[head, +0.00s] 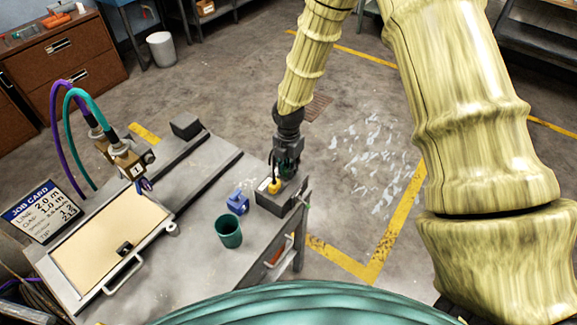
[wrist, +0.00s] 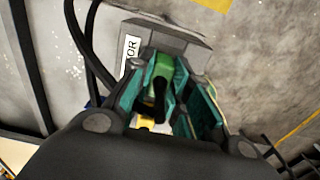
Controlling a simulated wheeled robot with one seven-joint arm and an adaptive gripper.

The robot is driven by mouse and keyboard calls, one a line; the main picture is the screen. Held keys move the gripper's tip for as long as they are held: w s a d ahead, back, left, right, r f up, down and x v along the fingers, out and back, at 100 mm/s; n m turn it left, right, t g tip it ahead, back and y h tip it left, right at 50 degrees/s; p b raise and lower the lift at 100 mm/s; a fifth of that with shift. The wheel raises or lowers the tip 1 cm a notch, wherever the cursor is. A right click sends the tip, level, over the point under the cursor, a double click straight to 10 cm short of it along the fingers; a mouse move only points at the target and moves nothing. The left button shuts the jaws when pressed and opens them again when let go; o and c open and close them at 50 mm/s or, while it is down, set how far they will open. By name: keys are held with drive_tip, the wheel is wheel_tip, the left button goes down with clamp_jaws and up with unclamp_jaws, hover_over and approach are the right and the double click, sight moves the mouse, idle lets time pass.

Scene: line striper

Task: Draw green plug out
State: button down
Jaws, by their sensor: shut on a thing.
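The green plug (wrist: 161,72) is between the teal fingers of my gripper (wrist: 165,98) in the wrist view, with a finger pad on each side of it. My gripper (head: 287,165) is shut on the plug and points down over the grey box (head: 273,203) at the table's right edge. The box also shows in the wrist view (wrist: 185,42), with a partly hidden label ending in "OR". A yellow part (head: 274,186) sits at the box under my gripper. Whether the plug is still seated in the box is hidden by the fingers.
A teal cup (head: 229,232) and a blue block (head: 238,202) stand on the grey table left of the box. A framed tan panel (head: 105,250), a nozzle head with purple and teal hoses (head: 128,160) and a job card (head: 42,211) are further left.

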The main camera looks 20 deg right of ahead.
drive_tip(key=shift+r+p, duration=0.55)
drive_tip(key=shift+r, duration=0.25)
drive_tip(key=shift+r+p, duration=1.25)
drive_tip(key=shift+r, duration=0.35)
drive_tip(key=shift+s+f, duration=0.1)
